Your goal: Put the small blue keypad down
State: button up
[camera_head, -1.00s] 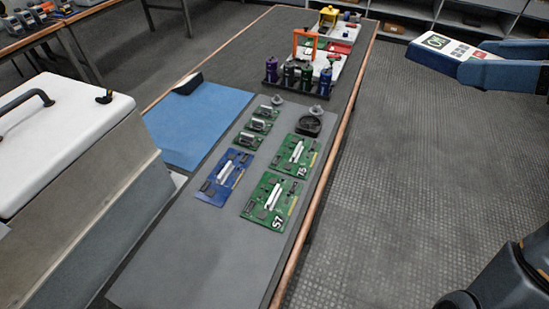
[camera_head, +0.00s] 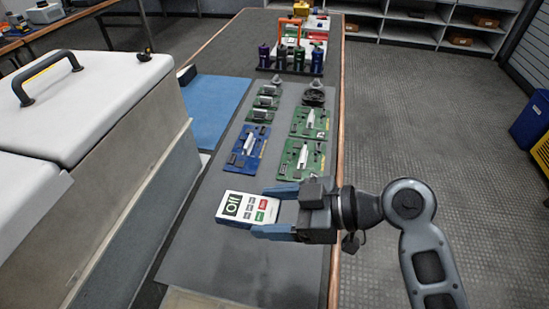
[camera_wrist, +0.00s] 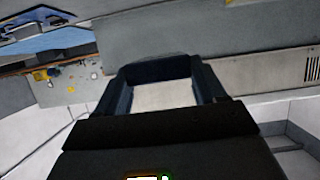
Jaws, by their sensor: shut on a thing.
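The small keypad (camera_head: 251,208) has a white face, a blue side edge, an "Off" display and red and green keys. It lies face up between the two blue fingers of my gripper (camera_head: 268,211), which is shut on it from the right. Keypad and gripper are over the near part of the grey mat (camera_head: 210,250); I cannot tell how high above it. In the wrist view the gripper's dark fingers (camera_wrist: 162,85) frame a pale surface, probably the keypad.
Blue and green circuit boards (camera_head: 250,147) lie on the mat beyond the keypad. A rack of dark cylinders (camera_head: 290,62) stands further back. A white-topped cabinet (camera_head: 90,100) borders the table's left. The mat's near part looks clear.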

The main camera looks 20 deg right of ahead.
jog(key=shift+a+f, duration=0.1)
jog(key=shift+f, duration=0.35)
jog(key=w+d+f, duration=0.1)
jog(key=d+f, duration=0.1)
jog(key=d, duration=0.1)
jog(key=w+d+f, duration=0.2)
jog(key=d, duration=0.1)
jog(key=w+d+f, duration=0.2)
jog(key=d, duration=0.1)
jog(key=shift+w+d+f, duration=0.25)
jog(key=shift+d+f, duration=0.05)
jog(key=shift+d, duration=0.05)
jog(key=shift+d+f, duration=0.1)
jog(key=shift+f, duration=2)
jog(key=shift+f, duration=0.1)
jog(key=o, duration=1.1)
